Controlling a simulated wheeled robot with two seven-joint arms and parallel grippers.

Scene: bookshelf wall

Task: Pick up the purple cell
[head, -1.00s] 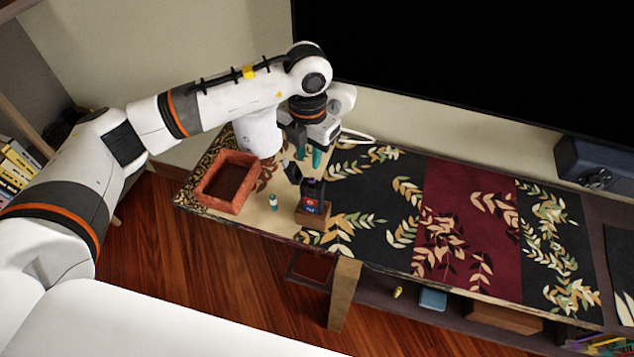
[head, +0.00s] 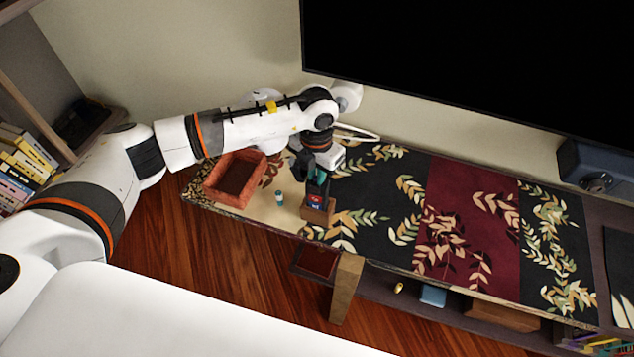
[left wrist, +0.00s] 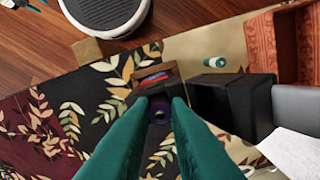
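The purple cell (left wrist: 160,108) shows in the left wrist view as a dark purple round end, standing in or right beside a wooden holder (left wrist: 140,72). The holder also shows in the head view (head: 319,214), with a red and blue piece (head: 314,202) in it. My left gripper (left wrist: 160,102) is open, its two green fingers on either side of the purple cell, with narrow gaps seeming to show. In the head view my left gripper (head: 318,177) is right above the holder and hides the cell. Teal tips, likely my right gripper (left wrist: 36,5), show at the wrist view's corner.
A red-orange tray (head: 212,192) stands left of the holder. A dark box (left wrist: 225,105) is close beside the fingers in the wrist view. The patterned tabletop (head: 440,220) to the right is clear.

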